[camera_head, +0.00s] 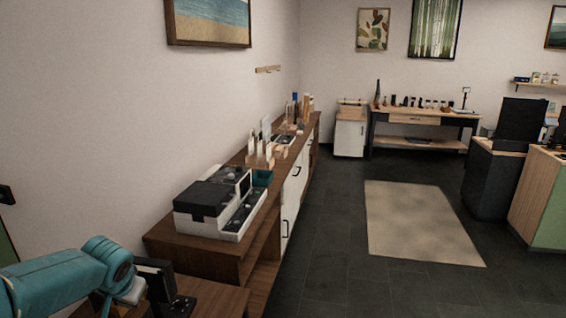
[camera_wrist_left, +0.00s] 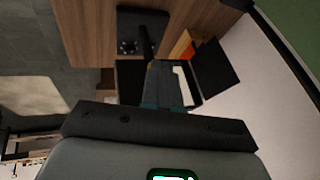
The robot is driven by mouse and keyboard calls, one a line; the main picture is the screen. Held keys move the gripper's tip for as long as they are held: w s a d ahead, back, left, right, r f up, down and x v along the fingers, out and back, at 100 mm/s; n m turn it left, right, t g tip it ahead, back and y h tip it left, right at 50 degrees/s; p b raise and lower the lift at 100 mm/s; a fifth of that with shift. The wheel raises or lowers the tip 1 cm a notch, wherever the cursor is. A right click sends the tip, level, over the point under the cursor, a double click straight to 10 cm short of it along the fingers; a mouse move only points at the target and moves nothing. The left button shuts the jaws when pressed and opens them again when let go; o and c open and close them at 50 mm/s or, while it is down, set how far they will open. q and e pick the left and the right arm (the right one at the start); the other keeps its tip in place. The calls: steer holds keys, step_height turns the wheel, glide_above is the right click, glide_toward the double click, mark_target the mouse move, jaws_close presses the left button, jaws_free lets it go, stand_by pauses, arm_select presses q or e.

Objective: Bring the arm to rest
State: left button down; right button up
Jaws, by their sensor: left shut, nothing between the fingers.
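The gripper is above a wooden surface (camera_head: 220,297) at the bottom edge. In the left wrist view the gripper (camera_wrist_left: 168,82) is shut with nothing between its fingers. Dark items and a small orange and white patch show around the fingers; I cannot tell what they are. My right gripper is in neither view.
A small black base (camera_wrist_left: 137,42) lies on the wood near the gripper. A long wooden sideboard (camera_head: 275,203) runs along the left wall, bearing a white and black machine (camera_head: 207,206) and several bottles. A beige rug (camera_head: 420,222) lies on the dark, open floor.

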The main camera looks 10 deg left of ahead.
arm_select(q)
steer(key=s+d+f+m+g+h, duration=0.1)
steer(key=s+d+f+h, duration=0.15)
steer(key=d+f, duration=0.8)
steer(key=s+d+f+h, duration=0.1)
steer(key=d+f+h, duration=0.3)
steer(key=d+f, duration=0.65)
steer(key=s+d+f+n+g, duration=0.1)
steer(key=s+d+f, duration=0.4)
steer(key=s, duration=0.3)
steer(key=s+d+f+g+h, duration=0.1)
steer(key=s+d+f, duration=0.5)
steer(key=s, duration=0.3)
steer(key=shift+d+n+g, duration=0.15)
steer(key=shift+n+g, duration=0.15)
steer(key=shift+n, duration=0.1)
steer(key=shift+f, duration=0.1)
